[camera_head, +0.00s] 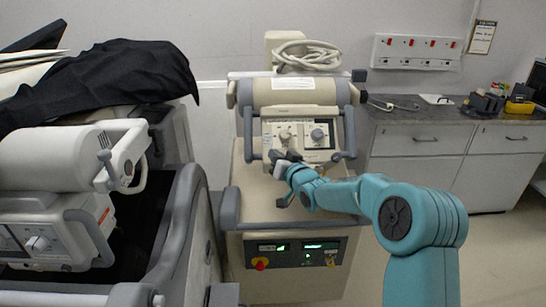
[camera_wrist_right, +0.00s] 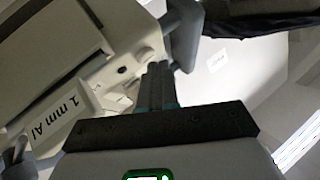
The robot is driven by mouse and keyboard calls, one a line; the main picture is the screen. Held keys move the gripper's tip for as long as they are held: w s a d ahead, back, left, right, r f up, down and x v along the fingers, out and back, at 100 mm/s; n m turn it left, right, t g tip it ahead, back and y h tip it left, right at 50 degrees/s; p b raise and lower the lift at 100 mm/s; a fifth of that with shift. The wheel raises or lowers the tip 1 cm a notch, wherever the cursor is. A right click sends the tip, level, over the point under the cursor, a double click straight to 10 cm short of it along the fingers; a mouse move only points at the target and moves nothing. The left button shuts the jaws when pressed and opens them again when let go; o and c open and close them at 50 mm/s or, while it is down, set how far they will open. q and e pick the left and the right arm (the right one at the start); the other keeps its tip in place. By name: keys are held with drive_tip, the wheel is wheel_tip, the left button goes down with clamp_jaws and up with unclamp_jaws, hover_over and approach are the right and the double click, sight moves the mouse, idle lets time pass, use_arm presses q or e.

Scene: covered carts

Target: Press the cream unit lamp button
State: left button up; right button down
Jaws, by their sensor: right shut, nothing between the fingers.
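The cream unit (camera_head: 300,97) stands on the middle cart, with a control panel that carries two round knobs (camera_head: 317,134). My right gripper (camera_head: 277,160) is in front of the lower left of that panel. In the right wrist view its two fingers (camera_wrist_right: 157,72) are shut together with nothing between them. They point at the cream housing (camera_wrist_right: 110,45), beside a small dark round spot (camera_wrist_right: 122,70); I cannot tell whether this is the lamp button, or whether the fingertips touch the housing. My left gripper is not in view.
A second cream machine (camera_head: 55,157) and a black cloth (camera_head: 105,82) are at the left. A grey handle (camera_head: 349,128) flanks the panel. The cart's lower front has green displays (camera_head: 283,248). A counter (camera_head: 440,115) stands at the right. A "1 mm Al" label (camera_wrist_right: 67,122) shows nearby.

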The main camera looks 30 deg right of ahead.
drive_tip(key=shift+s+a+r+b, duration=0.25)
drive_tip(key=shift+s+a+r, duration=0.25)
drive_tip(key=shift+s+r, duration=0.35)
drive_tip(key=shift+s+a+r+b, duration=0.25)
drive_tip(key=shift+s+a+r, duration=0.3)
drive_tip(key=shift+r, duration=0.4)
drive_tip(key=shift+s+d, duration=0.1)
drive_tip(key=shift+s, duration=0.05)
drive_tip(key=s+a+f+g+y, duration=0.1)
drive_tip(key=s+a+f+g, duration=0.1)
drive_tip(key=a+f, duration=0.55)
drive_tip(key=s+a+f+n+g+y, duration=0.15)
drive_tip(key=a+f, duration=0.25)
drive_tip(key=f, duration=0.7)
drive_tip(key=s+a+f+m+g+y, duration=0.1)
drive_tip(key=s+a+f+g+y, duration=0.15)
drive_tip(key=a+f, duration=0.55)
drive_tip(key=s+a+f+n+g, duration=0.1)
drive_tip(key=s+a+f+g, duration=0.2)
drive_tip(key=s+f, duration=0.4)
drive_tip(key=s+a+f+g, duration=0.3)
drive_tip(key=s+f, duration=0.4)
drive_tip(key=s+a+f+n+g, duration=0.1)
drive_tip(key=s+g, duration=0.1)
drive_tip(key=s, duration=0.5)
drive_tip(key=s+a+f+n+g+y, duration=0.1)
drive_tip(key=s+f+g, duration=0.1)
drive_tip(key=s, duration=0.6)
drive_tip(key=shift+s+a+g, duration=0.15)
drive_tip(key=shift+a+g, duration=0.25)
